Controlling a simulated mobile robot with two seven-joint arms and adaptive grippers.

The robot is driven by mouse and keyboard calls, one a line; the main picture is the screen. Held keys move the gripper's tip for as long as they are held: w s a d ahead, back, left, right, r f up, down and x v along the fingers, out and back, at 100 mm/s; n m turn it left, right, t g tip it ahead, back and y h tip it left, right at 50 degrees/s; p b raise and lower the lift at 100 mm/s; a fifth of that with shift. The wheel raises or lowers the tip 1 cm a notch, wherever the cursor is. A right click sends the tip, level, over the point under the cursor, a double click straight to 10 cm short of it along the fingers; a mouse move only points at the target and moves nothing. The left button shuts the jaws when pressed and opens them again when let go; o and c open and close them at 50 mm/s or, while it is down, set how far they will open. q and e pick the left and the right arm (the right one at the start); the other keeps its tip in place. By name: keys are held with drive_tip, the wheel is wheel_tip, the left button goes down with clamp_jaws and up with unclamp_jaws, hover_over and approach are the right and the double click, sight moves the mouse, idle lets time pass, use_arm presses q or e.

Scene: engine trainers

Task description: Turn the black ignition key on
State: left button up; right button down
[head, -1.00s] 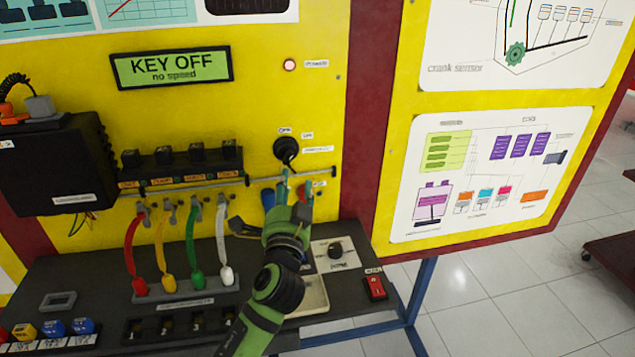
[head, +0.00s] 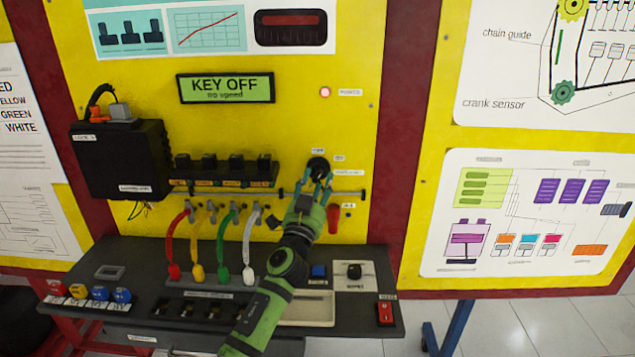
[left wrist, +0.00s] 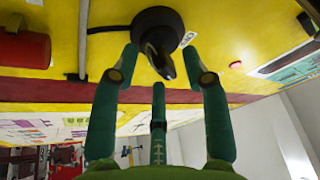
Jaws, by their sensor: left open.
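The black ignition key (head: 318,166) sits in its round black switch on the yellow panel, below and right of the green display (head: 226,88), which reads "KEY OFF". In the left wrist view the key (left wrist: 160,52) points toward my palm and looks tilted. My left gripper (head: 319,181) is just below the key in the head view. In the left wrist view its green fingers (left wrist: 160,72) are spread open, with the key's end between the two upper tips; contact is not clear. The head view partly hides the key behind the fingertips. My right gripper is not in view.
A horizontal rod (head: 345,193) runs along the panel just below the switch. A red cylinder (head: 333,218) hangs close to the right of my gripper. Coloured cables (head: 221,238) and a black bench (head: 365,333) with switches lie below left. A lit red lamp (head: 325,92) is above.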

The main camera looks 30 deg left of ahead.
use_arm(q)
clamp_jaws()
drive_tip(key=m+h+p, duration=0.1)
drive_tip(key=m+p, duration=0.2)
drive_tip(key=p, duration=0.1)
drive_tip(key=m+h+p, duration=0.1)
drive_tip(key=m+p, duration=0.1)
drive_tip(key=shift+a+r+m+g+h, duration=0.2)
drive_tip(key=shift+r+m+g+h, duration=0.1)
drive_tip(key=shift+r+g, duration=0.1)
drive_tip(key=shift+s+f+m+p, duration=0.1)
drive_tip(key=shift+f+m+p, duration=0.1)
drive_tip(key=shift+m+p, duration=0.25)
drive_tip(key=shift+f, duration=0.1)
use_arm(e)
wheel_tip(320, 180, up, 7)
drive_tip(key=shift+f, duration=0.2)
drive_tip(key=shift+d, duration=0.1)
use_arm(q)
unclamp_jaws()
